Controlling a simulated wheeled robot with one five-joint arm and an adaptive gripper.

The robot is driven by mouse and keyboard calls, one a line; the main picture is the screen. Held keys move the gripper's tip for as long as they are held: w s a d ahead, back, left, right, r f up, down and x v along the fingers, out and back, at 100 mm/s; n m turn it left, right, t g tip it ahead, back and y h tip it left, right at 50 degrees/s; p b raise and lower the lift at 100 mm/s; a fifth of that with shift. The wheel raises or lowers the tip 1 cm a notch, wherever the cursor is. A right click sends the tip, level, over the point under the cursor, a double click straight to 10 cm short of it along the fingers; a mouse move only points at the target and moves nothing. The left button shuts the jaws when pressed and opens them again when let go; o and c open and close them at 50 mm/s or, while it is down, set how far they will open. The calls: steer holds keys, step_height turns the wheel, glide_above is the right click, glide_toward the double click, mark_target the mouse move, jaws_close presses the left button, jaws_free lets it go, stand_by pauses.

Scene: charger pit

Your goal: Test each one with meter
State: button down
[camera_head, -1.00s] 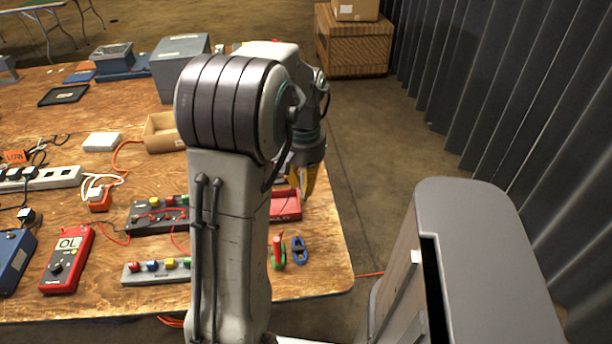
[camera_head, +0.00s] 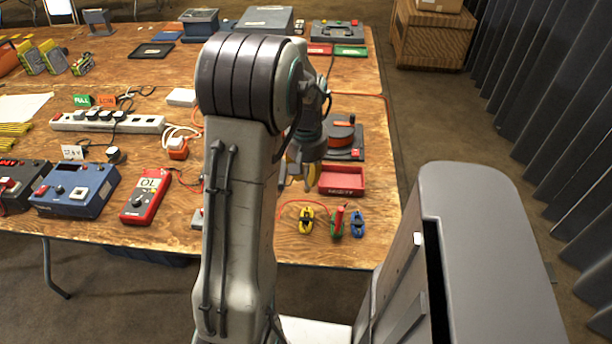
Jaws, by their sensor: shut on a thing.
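The red meter (camera_head: 147,196) lies on the wooden table at left of my arm, its screen reading OL. A red lead runs from it toward the right, behind my arm. My gripper (camera_head: 305,176) hangs above the table's right part, just left of the red tray (camera_head: 343,188). Its yellowish fingers are partly hidden by my own wrist. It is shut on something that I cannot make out. Several yellow-and-grey blocks (camera_head: 54,60) stand at the far left; I cannot tell whether they are batteries.
A white power strip (camera_head: 140,123) with plugs, a green FULL card (camera_head: 81,100) and an orange card (camera_head: 107,101) are at left. A blue box (camera_head: 76,192) stands beside the meter. Open floor lies right of the table.

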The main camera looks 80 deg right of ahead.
mark_target(307, 188)
steer(key=shift+f+b, duration=2.15)
steer(key=shift+f, duration=0.65)
steer(key=shift+f+b, duration=0.65)
steer(key=shift+f, duration=0.25)
stand_by(1.1)
steer(key=c, duration=0.8)
jaws_free()
steer(key=shift+c, duration=0.2)
steer(key=shift+r, duration=0.1)
steer(key=shift+r+p, duration=3.1)
steer(key=shift+r, duration=0.6)
